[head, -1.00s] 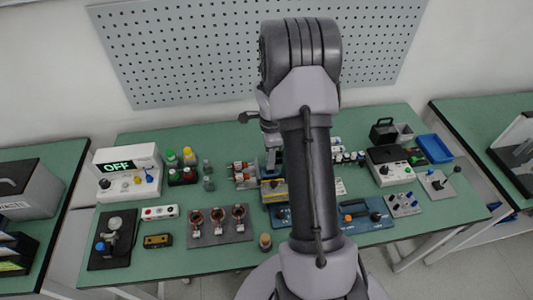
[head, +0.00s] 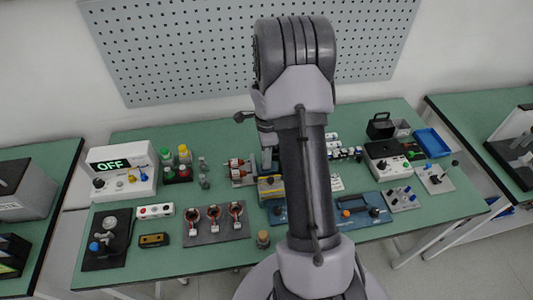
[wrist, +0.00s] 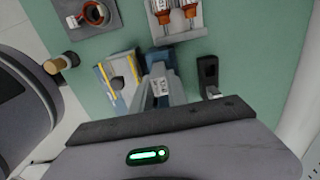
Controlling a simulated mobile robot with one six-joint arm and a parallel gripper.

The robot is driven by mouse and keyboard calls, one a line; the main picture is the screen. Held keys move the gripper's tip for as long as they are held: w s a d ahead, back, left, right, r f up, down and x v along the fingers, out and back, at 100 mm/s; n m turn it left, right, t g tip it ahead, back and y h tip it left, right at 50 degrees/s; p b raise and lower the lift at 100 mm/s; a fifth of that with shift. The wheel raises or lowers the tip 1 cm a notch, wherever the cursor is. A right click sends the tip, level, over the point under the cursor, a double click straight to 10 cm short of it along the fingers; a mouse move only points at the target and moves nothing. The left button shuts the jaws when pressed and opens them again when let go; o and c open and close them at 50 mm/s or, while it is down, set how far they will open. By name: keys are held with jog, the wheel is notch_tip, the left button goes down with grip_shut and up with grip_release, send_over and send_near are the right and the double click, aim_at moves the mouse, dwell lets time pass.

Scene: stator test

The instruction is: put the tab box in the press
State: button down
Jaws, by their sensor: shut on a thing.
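My gripper (wrist: 160,78) is shut on a small pale thing (wrist: 161,88), seemingly the tab box, mostly hidden between the fingers in the wrist view. In the head view my gripper (head: 267,148) is partly covered by my arm, over the middle of the bench. A grey-blue block with yellow stripes and a dark knob (wrist: 118,76) lies just left of the fingers in the wrist view; it also shows in the head view (head: 270,187). A small black device with a lever (wrist: 207,72) stands right of the fingers. I cannot tell which device is the press.
A holder with red-topped parts (wrist: 178,20) is just beyond the fingers. A grey plate with copper-coloured rings (head: 213,224), a white OFF-display unit (head: 120,168) and a black plate (head: 107,240) stand left. My arm hides part of the blue board (head: 350,215).

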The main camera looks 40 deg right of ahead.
jog(key=shift+f+b, duration=0.5)
jog(key=shift+b, duration=0.05)
dwell(0.5)
jog(key=shift+f+b, duration=0.75)
jog(key=shift+f+b, duration=0.8)
jog(key=shift+f, duration=0.1)
jog(key=c, duration=1.2)
grip_release()
jog(key=shift+r, duration=0.1)
notch_tip(320, 180, up, 17)
jog(key=p, duration=0.4)
jog(key=shift+r, duration=0.2)
